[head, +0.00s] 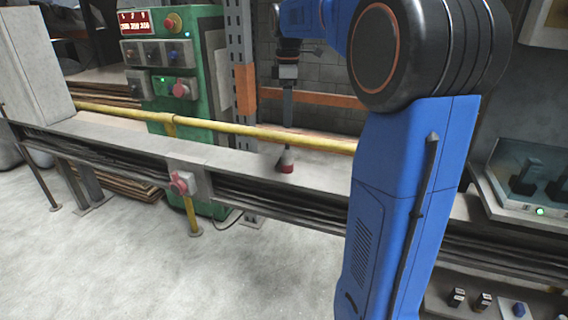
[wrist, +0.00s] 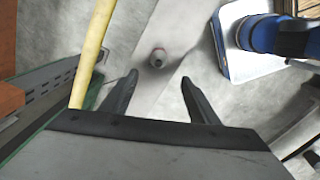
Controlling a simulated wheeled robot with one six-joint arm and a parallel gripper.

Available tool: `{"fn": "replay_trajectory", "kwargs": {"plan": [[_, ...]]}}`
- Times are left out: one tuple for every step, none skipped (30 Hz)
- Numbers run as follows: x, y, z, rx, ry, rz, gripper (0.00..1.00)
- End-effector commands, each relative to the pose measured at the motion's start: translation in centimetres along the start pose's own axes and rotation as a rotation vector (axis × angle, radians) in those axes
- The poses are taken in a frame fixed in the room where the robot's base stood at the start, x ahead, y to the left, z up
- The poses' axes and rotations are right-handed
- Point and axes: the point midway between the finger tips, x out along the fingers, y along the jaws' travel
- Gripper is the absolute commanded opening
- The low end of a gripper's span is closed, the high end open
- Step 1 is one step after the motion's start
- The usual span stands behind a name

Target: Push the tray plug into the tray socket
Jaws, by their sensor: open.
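My gripper (head: 286,122) points down over the grey bench, above a small red-and-dark round piece (head: 286,164) standing on the bench top. In the wrist view, my gripper (wrist: 159,78) has its two dark fingers spread apart with nothing between them. The red-rimmed piece (wrist: 157,59) shows just beyond the fingertips, slightly left of their middle. I cannot tell whether this is the tray plug. At the lower right, a light panel (head: 470,310) holds small dark pieces and a blue one (head: 519,310). I cannot identify the tray socket with certainty.
A yellow rail (head: 250,133) runs along the back of the bench (head: 140,140). A green control cabinet (head: 192,60) stands behind it. A red button box (head: 183,184) is on the bench front. A glassy case with a green light (head: 540,211) stands at the right. Much of the bench top is clear.

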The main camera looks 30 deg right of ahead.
Motion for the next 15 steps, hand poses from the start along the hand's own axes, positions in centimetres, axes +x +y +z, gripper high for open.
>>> {"fn": "replay_trajectory", "kwargs": {"plan": [[-0.04, 0.41, 0.08, -0.009, -0.001, -0.003, 0.55], [-0.04, 0.55, 0.10, -0.014, -0.001, -0.005, 0.55], [-0.04, 0.69, 0.13, -0.018, -0.002, -0.007, 0.55], [-0.04, 0.77, 0.14, -0.021, -0.002, -0.007, 0.55], [-0.03, 0.81, 0.14, -0.022, -0.002, -0.008, 0.55], [-0.03, 0.84, 0.15, -0.024, -0.002, -0.008, 0.55], [-0.03, 0.85, 0.14, -0.024, -0.002, -0.009, 0.55], [-0.04, 0.84, 0.14, -0.024, -0.002, -0.008, 0.55], [-0.04, 0.83, 0.14, -0.024, -0.002, -0.008, 0.55], [-0.04, 0.82, 0.14, -0.024, -0.002, -0.008, 0.55], [-0.04, 0.82, 0.14, -0.024, -0.002, -0.008, 0.55], [-0.04, 0.82, 0.14, -0.024, -0.002, -0.008, 0.55], [-0.04, 0.81, 0.13, -0.024, -0.002, -0.008, 0.55], [0.00, 0.81, 0.13, -0.024, -0.002, -0.008, 0.55], [0.12, 0.80, 0.13, -0.024, -0.002, -0.009, 0.55]]}}
